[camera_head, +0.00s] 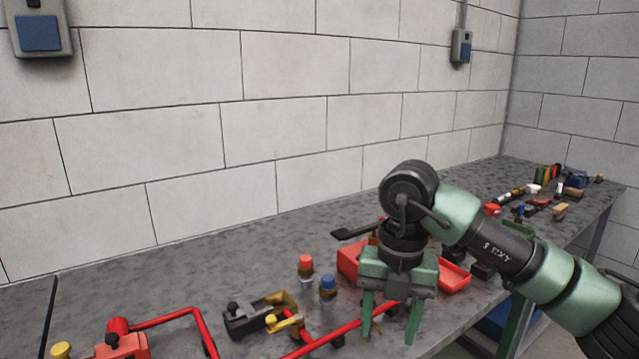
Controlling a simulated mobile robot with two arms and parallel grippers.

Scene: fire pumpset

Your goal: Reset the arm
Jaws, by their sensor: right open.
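My right arm comes in from the right edge, green and black, and reaches over the grey workbench (110,277). My right gripper (388,338) points down with its two green fingers apart, in front of a red tray (455,278) that the arm partly hides. A red pipe (330,336) runs close behind or between the fingers; I cannot tell if they touch it. No object shows held in the fingers. My left gripper is not in view.
Left of the gripper stand a red-capped fitting (306,266), a blue-capped fitting (328,287) and a dark clamp with brass parts (258,314). A bent red pipe (165,318) lies at the front left. Several small tools lie at the far right end. The bench's back left is clear.

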